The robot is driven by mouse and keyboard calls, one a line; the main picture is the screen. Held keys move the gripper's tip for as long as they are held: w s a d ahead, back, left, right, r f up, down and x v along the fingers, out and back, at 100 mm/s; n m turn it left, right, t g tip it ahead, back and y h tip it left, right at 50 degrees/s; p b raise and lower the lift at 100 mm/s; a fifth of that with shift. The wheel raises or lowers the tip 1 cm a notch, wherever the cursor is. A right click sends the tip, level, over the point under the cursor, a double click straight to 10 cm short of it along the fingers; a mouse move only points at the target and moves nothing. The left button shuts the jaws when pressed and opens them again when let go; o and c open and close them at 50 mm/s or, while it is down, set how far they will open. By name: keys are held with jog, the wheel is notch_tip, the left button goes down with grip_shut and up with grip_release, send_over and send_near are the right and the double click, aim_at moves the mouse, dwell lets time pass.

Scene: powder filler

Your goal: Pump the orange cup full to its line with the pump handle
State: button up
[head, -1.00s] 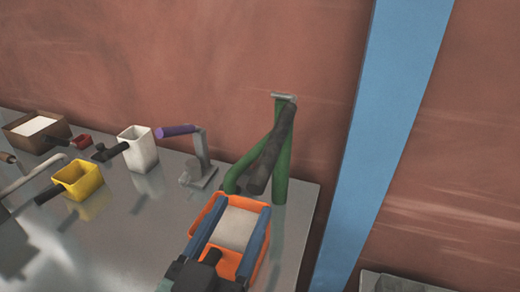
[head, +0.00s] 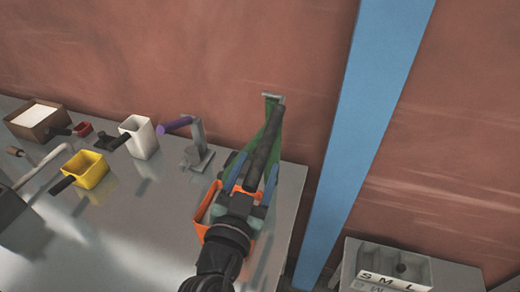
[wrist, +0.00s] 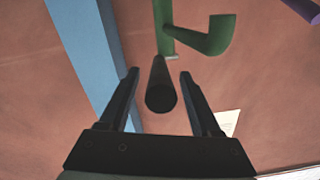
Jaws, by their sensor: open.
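The orange cup (head: 204,212) stands at the right end of the metal table, below the green pump (head: 276,128). My arm covers most of the cup, so its fill level and line are hidden. The dark pump handle (head: 264,152) slants down from the pump's top toward me. My gripper (head: 256,166) is open, with one finger on each side of the handle. In the wrist view the handle's round end (wrist: 160,97) lies between the open fingers (wrist: 160,74), with gaps on both sides. The green spout (wrist: 205,40) is beyond it.
A lever with a purple grip (head: 176,124) stands left of the pump. A white cup (head: 140,137), a yellow cup (head: 88,169) and a brown box (head: 36,122) are farther left. A blue post (head: 360,120) stands right of the table, near a grey letter-marked box (head: 400,264).

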aim_at(269, 137)
jog(key=shift+p+x, duration=0.3)
jog(key=shift+x, duration=1.15)
grip_shut()
dwell(0.4)
